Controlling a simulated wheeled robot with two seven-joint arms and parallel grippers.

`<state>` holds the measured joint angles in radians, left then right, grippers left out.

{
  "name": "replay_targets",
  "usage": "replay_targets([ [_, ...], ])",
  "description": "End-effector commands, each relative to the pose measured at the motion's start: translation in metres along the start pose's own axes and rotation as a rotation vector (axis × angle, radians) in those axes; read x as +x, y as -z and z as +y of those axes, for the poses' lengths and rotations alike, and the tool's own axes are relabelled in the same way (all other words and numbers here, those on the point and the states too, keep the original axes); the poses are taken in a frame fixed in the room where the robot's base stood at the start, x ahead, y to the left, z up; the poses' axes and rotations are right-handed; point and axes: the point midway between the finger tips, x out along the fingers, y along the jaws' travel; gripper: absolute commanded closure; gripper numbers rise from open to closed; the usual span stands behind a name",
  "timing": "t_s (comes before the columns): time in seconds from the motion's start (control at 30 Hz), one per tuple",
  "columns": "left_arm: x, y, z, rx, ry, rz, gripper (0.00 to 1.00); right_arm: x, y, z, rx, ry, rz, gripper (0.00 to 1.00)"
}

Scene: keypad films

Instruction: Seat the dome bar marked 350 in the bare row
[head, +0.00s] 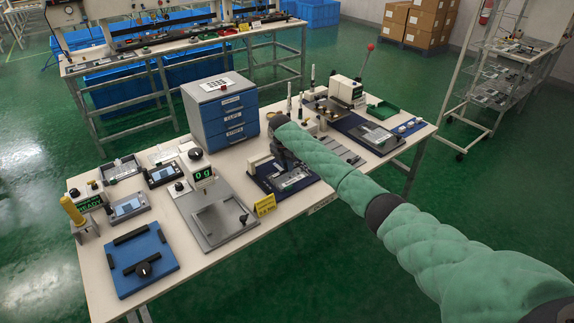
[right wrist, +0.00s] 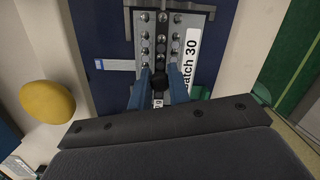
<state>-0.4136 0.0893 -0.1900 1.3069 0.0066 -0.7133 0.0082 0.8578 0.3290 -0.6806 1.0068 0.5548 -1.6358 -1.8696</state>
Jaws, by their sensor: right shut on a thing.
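My right gripper (right wrist: 161,85) has its two blue fingers closed on a small black knob (right wrist: 159,79) above a grey plate (right wrist: 163,35) with rows of round silver domes. A tag with a partly visible marking ending in 0 shows between the fingers; I cannot read 350 on it. The plate carries a white label (right wrist: 192,60) ending in "atch 30". In the head view the plate (head: 296,181) lies on a dark blue mat (head: 265,184), and my right arm covers much of it. I cannot tell which row is bare or whether the held piece touches the plate. My left gripper is out of view.
A blue drawer cabinet (head: 220,110) is behind. Another dark mat (head: 358,128) is at the right.

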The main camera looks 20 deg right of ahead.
Motion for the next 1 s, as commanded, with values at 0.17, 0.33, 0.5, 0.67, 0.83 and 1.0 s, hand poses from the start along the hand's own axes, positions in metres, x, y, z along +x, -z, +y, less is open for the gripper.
replay_targets([
  [0.17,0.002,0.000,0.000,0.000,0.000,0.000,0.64,0.004,0.001,0.000,0.000,0.000,0.000,1.00],
  [0.33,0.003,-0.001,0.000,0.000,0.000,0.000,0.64,0.007,0.001,0.001,0.000,-0.001,0.000,1.00],
  [0.5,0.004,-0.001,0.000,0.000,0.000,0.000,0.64,0.011,0.002,0.001,0.000,-0.001,0.000,1.00],
  [0.67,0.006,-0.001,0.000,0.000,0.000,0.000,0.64,0.014,0.002,0.001,0.000,0.000,0.000,1.00],
  [0.83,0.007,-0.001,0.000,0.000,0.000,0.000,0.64,0.017,0.002,0.001,0.000,0.000,0.000,1.00],
  [1.0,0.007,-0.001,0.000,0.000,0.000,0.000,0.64,0.018,0.002,0.001,0.000,0.000,0.000,0.68],
])
